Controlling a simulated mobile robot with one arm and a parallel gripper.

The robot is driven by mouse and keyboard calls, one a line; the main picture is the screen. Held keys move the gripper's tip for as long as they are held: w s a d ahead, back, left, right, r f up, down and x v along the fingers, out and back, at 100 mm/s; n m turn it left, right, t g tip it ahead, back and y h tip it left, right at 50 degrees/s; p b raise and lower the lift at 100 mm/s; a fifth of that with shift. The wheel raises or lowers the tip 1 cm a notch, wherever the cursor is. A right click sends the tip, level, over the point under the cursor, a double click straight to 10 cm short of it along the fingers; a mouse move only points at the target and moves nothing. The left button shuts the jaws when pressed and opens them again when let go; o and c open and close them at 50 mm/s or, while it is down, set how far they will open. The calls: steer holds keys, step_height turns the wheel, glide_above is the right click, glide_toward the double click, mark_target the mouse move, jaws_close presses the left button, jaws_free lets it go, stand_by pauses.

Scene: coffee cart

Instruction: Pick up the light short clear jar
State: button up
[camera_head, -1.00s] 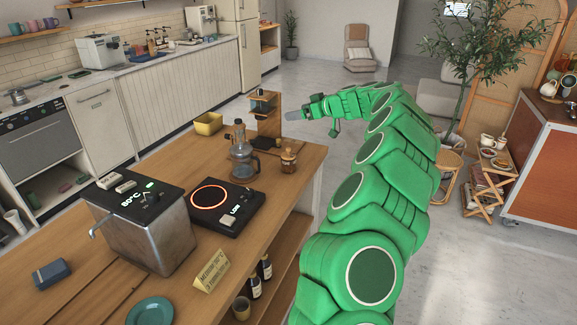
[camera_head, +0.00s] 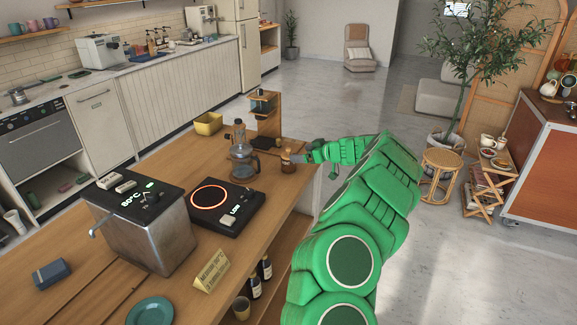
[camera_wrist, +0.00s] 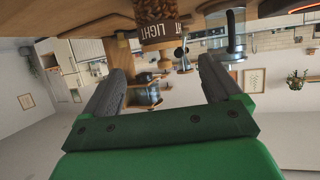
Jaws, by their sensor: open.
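The light short clear jar (camera_head: 287,163) stands on the wooden counter near its right edge, just right of the glass press. In the wrist view, which is upside down, the jar (camera_wrist: 156,12) shows brown beans, a dark band reading "LIGHT" and a pale lid. My gripper (camera_head: 299,158) is at the jar's right side at about its height. In the wrist view my gripper (camera_wrist: 162,68) is open, with the jar ahead, between the lines of the two fingers. Contact cannot be made out.
A glass press (camera_head: 243,160) stands close left of the jar. A wooden stand (camera_head: 268,118) is behind it. A black hot plate (camera_head: 225,208) with a glowing ring lies to the front left. A yellow bin (camera_head: 208,124) sits at the back.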

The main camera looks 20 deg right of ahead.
mark_target(288, 161)
step_height(288, 161, down, 3)
steer(key=shift+f+x, duration=0.2)
steer(key=shift+x, duration=3.7)
steer(key=shift+s+a, duration=0.1)
steer(key=c, duration=1.2)
steer(key=shift+r, duration=0.15)
